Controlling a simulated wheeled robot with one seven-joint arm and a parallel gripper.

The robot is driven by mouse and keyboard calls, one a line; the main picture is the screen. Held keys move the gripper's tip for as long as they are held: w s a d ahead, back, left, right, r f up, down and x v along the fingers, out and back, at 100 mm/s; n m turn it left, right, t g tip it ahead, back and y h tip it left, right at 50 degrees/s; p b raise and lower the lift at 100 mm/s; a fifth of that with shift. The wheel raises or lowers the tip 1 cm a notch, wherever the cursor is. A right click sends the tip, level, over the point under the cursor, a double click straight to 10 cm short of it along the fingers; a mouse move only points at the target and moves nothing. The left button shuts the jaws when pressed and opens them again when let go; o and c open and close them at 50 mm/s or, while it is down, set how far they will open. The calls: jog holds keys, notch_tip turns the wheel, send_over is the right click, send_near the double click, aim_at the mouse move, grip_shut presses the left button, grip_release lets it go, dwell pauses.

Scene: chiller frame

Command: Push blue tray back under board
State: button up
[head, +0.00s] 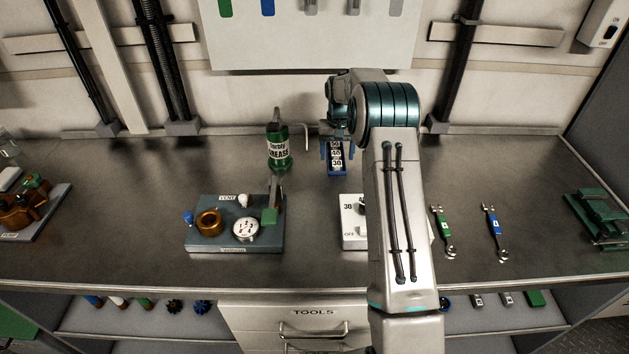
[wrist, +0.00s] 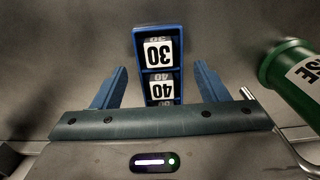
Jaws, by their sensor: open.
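The blue tray (head: 337,174) lies on the bench, below and in front of the white wall board (head: 315,38). It is narrow and holds a row of blocks with number labels; 30 and 40 read upside down in the wrist view, where the tray (wrist: 158,28) is at upper middle. My gripper (wrist: 160,67) is open, with one blue finger on each side of the tray and visible gaps between.
A green grease bottle (head: 278,148) stands close left of the tray, with a bent metal rod beside it. A dark fixture plate (head: 235,240) is nearer left. A white switch box (head: 353,215) is nearer, partly behind my arm. Green (head: 441,232) and blue (head: 494,232) wrenches lie right.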

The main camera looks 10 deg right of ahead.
jog(key=shift+s+a+r+p, duration=0.15)
jog(key=shift+s+r, duration=0.15)
jog(key=shift+r, duration=0.25)
jog(key=shift+s+r+p, duration=0.1)
jog(key=shift+s+r, duration=0.2)
jog(key=shift+r, duration=0.3)
jog(key=shift+s+a+r+p, duration=0.15)
jog(key=shift+s+r, duration=0.15)
jog(key=shift+r, duration=0.25)
jog(key=shift+d, duration=0.1)
jog(key=shift+r, duration=0.3)
jog(key=s+a+r+n+t, duration=0.1)
jog(key=s+a+r, duration=0.2)
jog(key=s+r, duration=0.55)
jog(key=s+a+r+t, duration=0.1)
jog(key=s+a+r, duration=0.2)
jog(key=s+r, duration=0.55)
jog(key=s+a+f+n+t, duration=0.1)
jog(key=s+a+f, duration=0.1)
jog(key=s, duration=2)
jog(key=shift+s+t, duration=0.15)
jog(key=shift+t, duration=0.25)
